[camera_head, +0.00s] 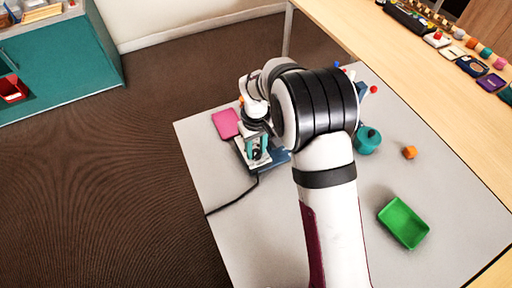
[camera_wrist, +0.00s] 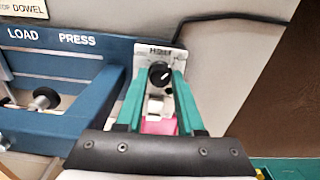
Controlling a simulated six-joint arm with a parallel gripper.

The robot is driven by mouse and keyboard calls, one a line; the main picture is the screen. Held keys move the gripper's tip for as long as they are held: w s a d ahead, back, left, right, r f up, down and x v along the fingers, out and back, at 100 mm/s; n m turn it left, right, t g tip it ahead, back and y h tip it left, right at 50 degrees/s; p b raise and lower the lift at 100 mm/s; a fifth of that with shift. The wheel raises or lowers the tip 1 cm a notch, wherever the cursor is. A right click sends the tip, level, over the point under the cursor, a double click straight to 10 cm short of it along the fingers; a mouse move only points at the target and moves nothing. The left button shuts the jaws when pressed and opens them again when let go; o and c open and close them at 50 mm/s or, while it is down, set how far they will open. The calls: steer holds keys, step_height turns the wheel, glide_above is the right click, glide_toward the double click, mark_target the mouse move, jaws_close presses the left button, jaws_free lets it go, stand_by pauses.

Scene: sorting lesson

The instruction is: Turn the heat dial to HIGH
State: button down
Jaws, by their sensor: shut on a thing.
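In the wrist view, a round black heat dial (camera_wrist: 159,75) sits on a pale panel (camera_wrist: 178,54) with partly blurred lettering above it. A light pointer mark on the dial appears to point to the upper right. My gripper (camera_wrist: 160,78) has its two teal fingers closed on the dial's sides. In the head view my gripper (camera_head: 257,152) reaches down at the blue-based device (camera_head: 275,157) on the grey table; the dial is too small to make out there. The blue frame (camera_wrist: 75,117) labelled LOAD PRESS stands left of the panel in the wrist view.
A pink pad (camera_head: 226,124) lies beside the device. A black cable (camera_head: 232,203) runs off the table's left edge. A green tray (camera_head: 403,222), an orange block (camera_head: 409,152) and a teal round object (camera_head: 367,141) stand to the right. The table's front is mostly clear.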

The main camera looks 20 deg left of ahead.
mark_target(256, 152)
steer(key=shift+m, duration=0.3)
steer(key=c, duration=0.5)
jaws_free()
steer(key=shift+r, duration=0.1)
step_height(256, 152, up, 16)
steer(key=shift+f, duration=0.15)
steer(key=shift+c, duration=0.2)
